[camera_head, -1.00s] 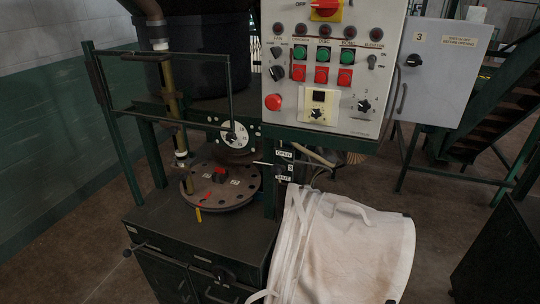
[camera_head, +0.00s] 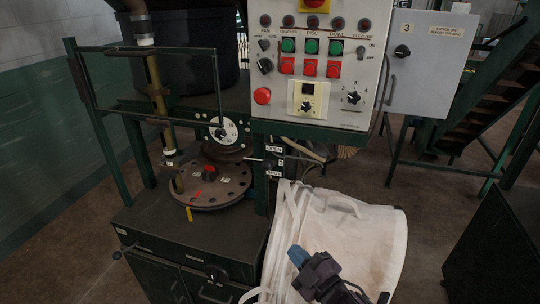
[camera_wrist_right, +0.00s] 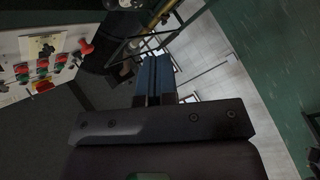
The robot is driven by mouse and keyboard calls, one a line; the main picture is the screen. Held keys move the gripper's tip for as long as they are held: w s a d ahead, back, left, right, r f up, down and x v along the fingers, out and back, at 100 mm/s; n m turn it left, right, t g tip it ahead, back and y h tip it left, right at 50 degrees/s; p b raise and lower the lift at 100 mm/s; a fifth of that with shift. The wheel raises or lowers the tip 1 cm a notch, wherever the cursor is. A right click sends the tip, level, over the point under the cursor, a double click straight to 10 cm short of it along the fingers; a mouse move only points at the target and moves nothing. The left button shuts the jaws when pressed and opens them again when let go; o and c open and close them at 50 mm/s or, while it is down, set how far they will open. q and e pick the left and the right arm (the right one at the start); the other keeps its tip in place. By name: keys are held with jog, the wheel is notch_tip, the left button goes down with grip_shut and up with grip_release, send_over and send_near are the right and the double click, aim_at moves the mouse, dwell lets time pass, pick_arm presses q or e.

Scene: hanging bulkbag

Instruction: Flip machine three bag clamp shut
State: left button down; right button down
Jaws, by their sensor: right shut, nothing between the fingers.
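The bag clamp lever (camera_head: 262,159) is a thin horizontal bar on the machine's post, between the round plate and the OPEN and SHUT labels (camera_head: 275,161). The white bulk bag (camera_head: 365,232) hangs below and to the right of it. My right gripper (camera_head: 297,256) is in front of the bag, lower and to the right of the lever, with blue fingers closed together and nothing held. Its blue fingers also show in the right wrist view (camera_wrist_right: 154,78). My left gripper is not in view.
The control panel (camera_head: 318,65) with buttons and knobs stands above the bag. A grey cabinet marked 3 (camera_head: 430,62) is at its right. A round perforated plate (camera_head: 212,186) sits on the dark machine table (camera_head: 190,235). Green stairs (camera_head: 485,90) are at the right.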

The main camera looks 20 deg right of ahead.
jog(key=w+a+r+n+g+y+b, duration=0.15)
jog(key=a+r+n+g+y, duration=0.55)
jog(key=n, duration=1)
jog(key=w+a+r+n+g+y+b, duration=0.15)
jog(key=a+r+n+g+y, duration=0.55)
jog(key=n, duration=1)
jog(key=n+t+h+b, duration=0.1)
jog(key=n+h+b, duration=0.1)
jog(key=n+h, duration=1.65)
send_near(270, 161)
notch_tip(270, 161, up, 3)
jog(key=a+m+h, duration=0.2)
jog(key=m+h, duration=0.1)
jog(key=shift+s+a+n, duration=0.1)
jog(key=shift+a+n, duration=0.05)
jog(key=shift+n, duration=0.1)
jog(key=shift+f, duration=0.2)
jog(key=x, duration=0.9)
jog(key=shift+w+f, duration=0.25)
jog(key=shift+f, duration=0.05)
